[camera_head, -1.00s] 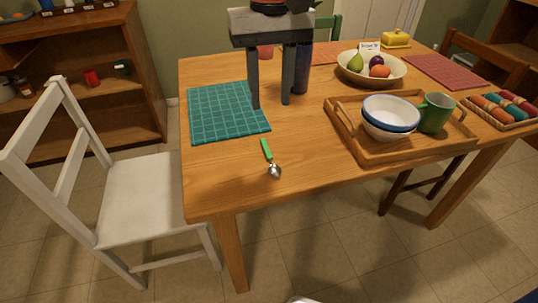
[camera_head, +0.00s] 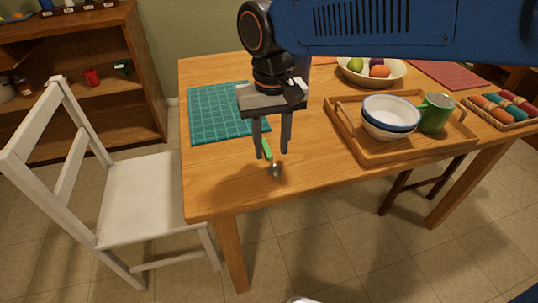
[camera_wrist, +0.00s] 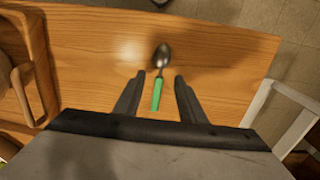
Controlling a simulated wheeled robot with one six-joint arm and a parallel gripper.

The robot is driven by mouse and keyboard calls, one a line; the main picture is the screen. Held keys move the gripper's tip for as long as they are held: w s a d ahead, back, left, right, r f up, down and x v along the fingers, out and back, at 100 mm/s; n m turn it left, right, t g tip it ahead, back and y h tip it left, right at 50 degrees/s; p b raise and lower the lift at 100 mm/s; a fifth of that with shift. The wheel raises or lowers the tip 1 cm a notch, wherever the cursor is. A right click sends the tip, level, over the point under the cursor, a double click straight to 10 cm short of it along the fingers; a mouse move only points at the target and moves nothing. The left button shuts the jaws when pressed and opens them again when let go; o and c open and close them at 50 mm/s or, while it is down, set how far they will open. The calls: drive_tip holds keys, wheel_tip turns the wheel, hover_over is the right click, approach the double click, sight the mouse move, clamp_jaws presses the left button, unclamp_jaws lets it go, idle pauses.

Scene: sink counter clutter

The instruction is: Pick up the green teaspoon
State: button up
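The green teaspoon (camera_head: 267,152) lies on the wooden table near its front left, with a green handle and a silver bowl pointing to the front edge. My gripper (camera_head: 271,156) is open and points down over the spoon. In the wrist view, the spoon's green handle (camera_wrist: 157,94) shows between the two spread fingers of my gripper (camera_wrist: 158,82), and the silver bowl (camera_wrist: 162,56) lies beyond the fingertips. The fingers do not appear to touch the spoon. Their exact height above the table is hard to tell.
A teal placemat (camera_head: 214,113) lies behind and left of the spoon. A wooden tray (camera_head: 372,153) with bowls (camera_head: 390,116) and a green mug (camera_head: 435,113) stands to the right. A white chair (camera_head: 148,199) stands left of the table. The table around the spoon is clear.

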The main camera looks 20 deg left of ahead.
sight(269, 157)
drive_tip(key=shift+f, duration=1.35)
drive_tip(key=shift+c, duration=0.3)
clamp_jaws()
